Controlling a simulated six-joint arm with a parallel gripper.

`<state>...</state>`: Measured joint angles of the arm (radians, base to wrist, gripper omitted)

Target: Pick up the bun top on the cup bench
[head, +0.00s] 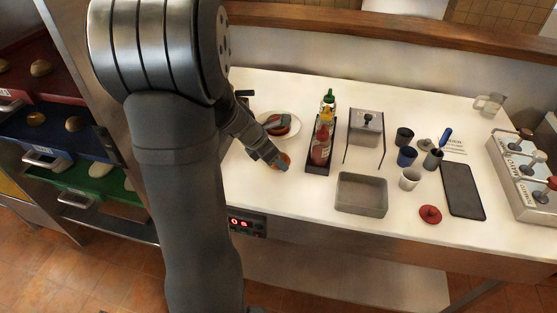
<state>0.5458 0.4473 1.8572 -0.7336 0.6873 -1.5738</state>
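My gripper (281,166) reaches down over the left part of the white bench (330,88). Whether its fingers are open or shut is too small to tell. A round orange-brown thing (288,157), which looks like the bun top, lies at the gripper's tip and is partly hidden by it. I cannot tell whether they touch. Just behind, a white plate (293,116) holds a reddish and dark food stack (277,125), partly covered by my arm.
To the right stand a dark bottle rack (317,168) with sauce bottles, a metal stand (366,127), a grey tray (361,208), several cups, a red lid (430,214) and a dark flat slab (463,190). Coloured trays of buns (75,124) are at left. The bench's front left is clear.

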